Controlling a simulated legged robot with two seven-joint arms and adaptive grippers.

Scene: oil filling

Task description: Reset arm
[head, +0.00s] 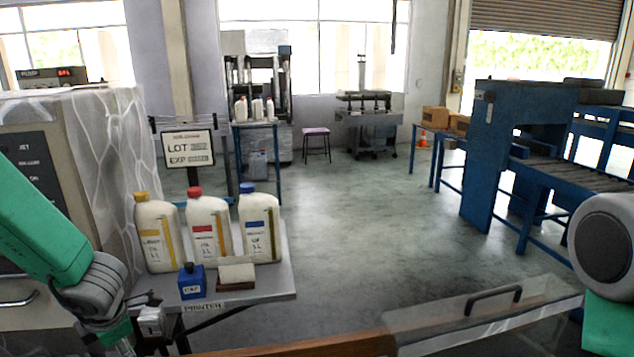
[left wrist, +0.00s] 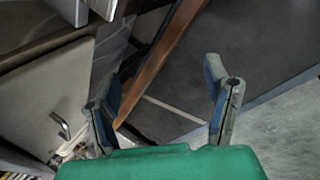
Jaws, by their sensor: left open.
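My left arm comes in at the left of the head view, beside the printer stand, with its gripper mostly cut off at the bottom edge. In the left wrist view my left gripper (left wrist: 165,105) is open, with its two fingers wide apart and nothing between them. Below the fingers are a brown wooden edge and the grey floor. My right arm shows only as a grey joint and green link at the right edge of the head view, and its gripper is out of the picture.
Three white bottles with yellow (head: 157,230), red (head: 208,225) and blue (head: 259,225) caps stand on the printer table (head: 262,285). A blue box (head: 191,283) and a pale block (head: 237,274) sit in front. A clear panel with a handle (head: 494,297) lies front right. The middle floor is free.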

